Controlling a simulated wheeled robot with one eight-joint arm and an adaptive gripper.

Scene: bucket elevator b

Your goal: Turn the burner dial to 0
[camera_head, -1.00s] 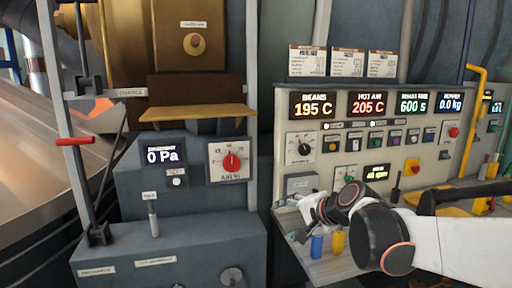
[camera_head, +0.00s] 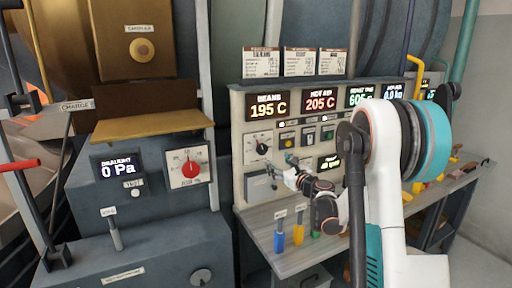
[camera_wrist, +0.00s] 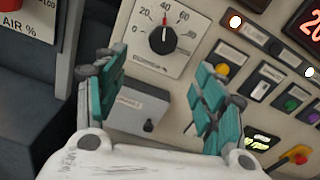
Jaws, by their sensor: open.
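The black burner dial (camera_wrist: 162,41) sits on a white scale plate on the control panel, its red pointer up near the 40 mark. In the head view the same dial (camera_head: 259,148) shows at the panel's left, under the BEANS display. My gripper (camera_wrist: 162,64) is open, with teal fingers apart and nothing between them. The dial lies ahead of and above the fingertips in the wrist view, apart from them. In the head view my gripper (camera_head: 290,170) is just below and right of the dial. The label under the dial is too small to read surely.
A grey box with a small black knob (camera_wrist: 148,125) is below the dial. Coloured buttons (camera_wrist: 222,70) lie to its right. A red dial marked AIR % (camera_head: 190,170) is on another cabinet at left. Blue and yellow handles (camera_head: 279,240) stand on the ledge below.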

